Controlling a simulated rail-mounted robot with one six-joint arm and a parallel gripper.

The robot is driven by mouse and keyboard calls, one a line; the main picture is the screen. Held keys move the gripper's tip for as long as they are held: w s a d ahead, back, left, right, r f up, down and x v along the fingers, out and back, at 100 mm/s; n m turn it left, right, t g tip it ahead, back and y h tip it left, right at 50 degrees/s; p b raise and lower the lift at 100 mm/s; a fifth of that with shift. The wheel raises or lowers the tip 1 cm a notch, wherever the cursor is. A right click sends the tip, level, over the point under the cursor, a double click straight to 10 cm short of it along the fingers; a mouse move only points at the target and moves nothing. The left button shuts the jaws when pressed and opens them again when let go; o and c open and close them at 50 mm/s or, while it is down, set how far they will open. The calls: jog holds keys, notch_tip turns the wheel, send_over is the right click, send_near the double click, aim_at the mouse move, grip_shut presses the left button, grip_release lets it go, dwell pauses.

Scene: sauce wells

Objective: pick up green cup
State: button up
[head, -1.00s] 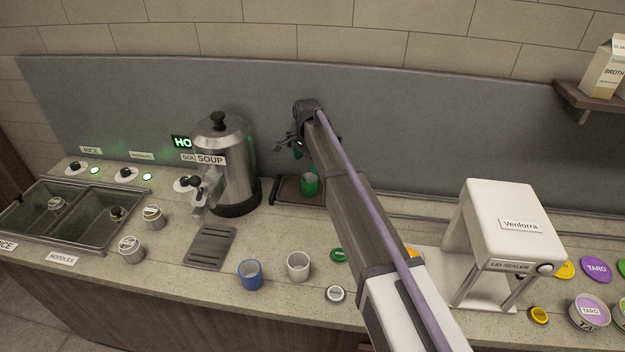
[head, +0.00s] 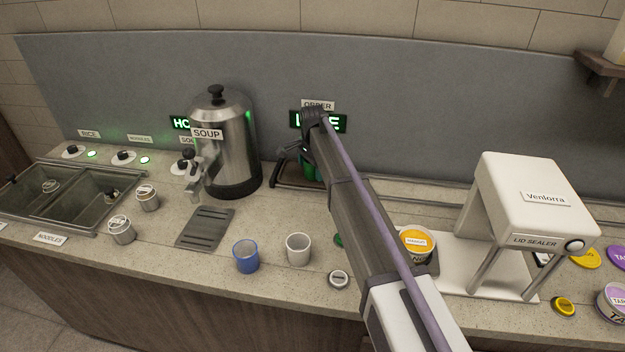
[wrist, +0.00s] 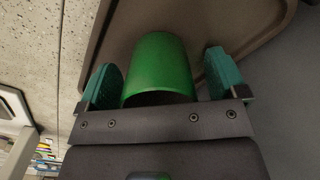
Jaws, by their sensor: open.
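The green cup (head: 307,170) stands on a dark tray (head: 285,184) against the back panel in the head view, mostly hidden behind my arm. In the wrist view the green cup (wrist: 157,68) sits between the two teal finger pads of my gripper (wrist: 163,80). The pads are apart, one on each side of the cup, with a narrow gap at the right pad; contact at the left pad is hard to tell. In the head view my gripper (head: 290,154) is beside the cup, partly hidden by my arm.
A soup urn (head: 228,145) stands just left of the tray. A blue cup (head: 246,257) and a white cup (head: 298,249) stand at the counter front. A lid sealer (head: 530,215) and an orange-topped tub (head: 416,243) are on the right.

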jog(key=shift+f, duration=0.2)
jog(key=shift+c, duration=0.2)
jog(key=c, duration=1)
jog(key=shift+r+p, duration=0.1)
jog(key=shift+p, duration=0.25)
